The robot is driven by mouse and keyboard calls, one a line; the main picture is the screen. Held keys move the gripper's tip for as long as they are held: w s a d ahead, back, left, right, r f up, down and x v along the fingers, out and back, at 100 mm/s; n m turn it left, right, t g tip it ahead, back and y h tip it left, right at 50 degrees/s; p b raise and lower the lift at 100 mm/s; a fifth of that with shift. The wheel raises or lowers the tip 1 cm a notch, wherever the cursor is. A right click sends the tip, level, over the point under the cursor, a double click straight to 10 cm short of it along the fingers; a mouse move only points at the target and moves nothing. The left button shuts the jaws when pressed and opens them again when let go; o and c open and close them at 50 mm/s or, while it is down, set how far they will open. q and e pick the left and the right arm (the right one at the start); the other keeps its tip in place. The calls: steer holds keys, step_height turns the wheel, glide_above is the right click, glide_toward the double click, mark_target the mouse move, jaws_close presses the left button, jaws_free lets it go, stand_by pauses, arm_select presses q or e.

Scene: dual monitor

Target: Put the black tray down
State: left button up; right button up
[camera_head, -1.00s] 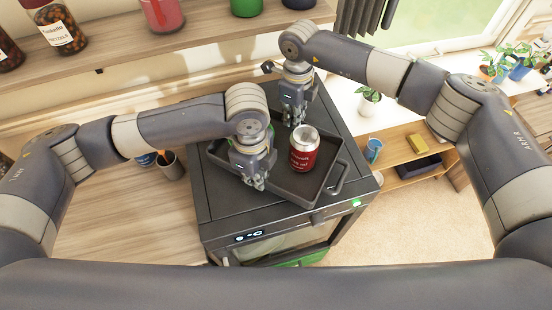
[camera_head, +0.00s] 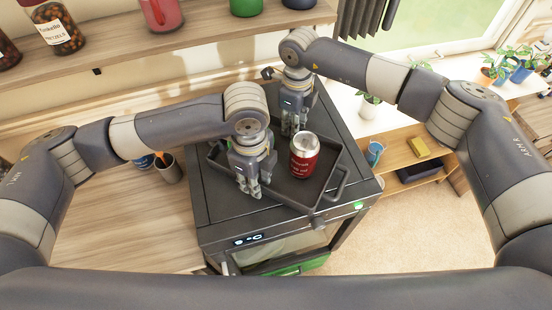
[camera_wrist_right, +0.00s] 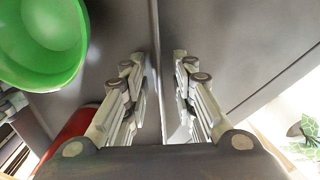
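The black tray (camera_head: 335,190) appears to rest on top of the dark cabinet, turned at an angle. A red can with a silver top (camera_head: 304,157) stands upright in it. It shows partly as a red patch in the right wrist view (camera_wrist_right: 72,130). My left gripper (camera_head: 251,190) is at the tray's near left corner, with its fingers apart. My right gripper (camera_head: 293,128) is at the tray's far edge. In the right wrist view its fingers (camera_wrist_right: 160,62) are apart, on either side of a thin edge that looks like the tray wall. Both grippers hide parts of the tray.
The dark cabinet (camera_head: 220,204) has a lit display on its front. A wooden counter (camera_head: 125,225) lies left, with a cup (camera_head: 168,168) near the cabinet. A shelf with jars (camera_head: 140,32) runs behind. A low shelf (camera_head: 400,158) and open floor are right.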

steer(key=shift+r, duration=0.25)
arm_select(q)
step_height(320, 180, up, 10)
steer(key=shift+r, duration=0.2)
arm_select(e)
step_height(320, 180, up, 12)
steer(key=shift+f, duration=0.2)
